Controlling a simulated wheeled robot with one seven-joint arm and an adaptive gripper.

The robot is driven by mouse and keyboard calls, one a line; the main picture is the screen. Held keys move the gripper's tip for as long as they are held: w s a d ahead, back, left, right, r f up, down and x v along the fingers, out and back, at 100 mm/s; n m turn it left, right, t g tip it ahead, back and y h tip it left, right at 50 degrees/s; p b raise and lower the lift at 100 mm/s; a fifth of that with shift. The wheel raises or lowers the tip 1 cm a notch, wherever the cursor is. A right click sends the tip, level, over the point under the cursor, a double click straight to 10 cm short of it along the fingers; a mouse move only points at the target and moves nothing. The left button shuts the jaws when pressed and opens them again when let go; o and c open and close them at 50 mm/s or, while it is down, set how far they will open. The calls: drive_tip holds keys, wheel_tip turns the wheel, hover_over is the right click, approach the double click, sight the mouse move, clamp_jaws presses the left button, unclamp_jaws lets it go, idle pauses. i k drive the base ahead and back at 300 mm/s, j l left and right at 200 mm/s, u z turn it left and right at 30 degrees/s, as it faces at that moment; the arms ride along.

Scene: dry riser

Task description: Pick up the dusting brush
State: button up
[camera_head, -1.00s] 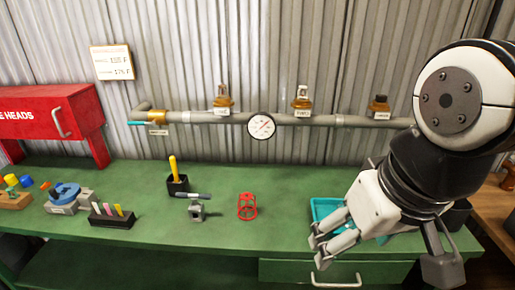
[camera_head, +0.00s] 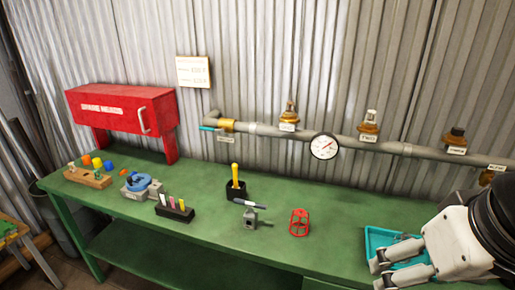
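A yellow-handled tool (camera_head: 235,173), which may be the dusting brush, stands upright in a black holder (camera_head: 235,190) on the green bench. Its lower end is hidden in the holder, so I cannot see bristles. My gripper (camera_head: 380,273) is at the lower right, in front of a teal tray. Its fingers are apart and nothing shows between them. It is well to the right of the yellow-handled tool.
On the green bench (camera_head: 320,235) are a small grey stand (camera_head: 250,218), a red wheel-like frame (camera_head: 299,223), a black block with coloured pegs (camera_head: 175,209), a blue-topped clamp (camera_head: 140,186) and the teal tray (camera_head: 376,238). A red cabinet (camera_head: 122,108) and a gauge pipe (camera_head: 270,130) are behind.

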sight(234, 165)
drive_tip(key=i+j+z, duration=0.15)
drive_tip(key=i, duration=0.3)
drive_tip(key=i+j+z, duration=0.1)
drive_tip(key=i+j, duration=0.15)
drive_tip(key=i, duration=0.2)
drive_tip(key=i+j+z, duration=0.15)
drive_tip(key=i, duration=0.25)
drive_tip(key=j, duration=0.1)
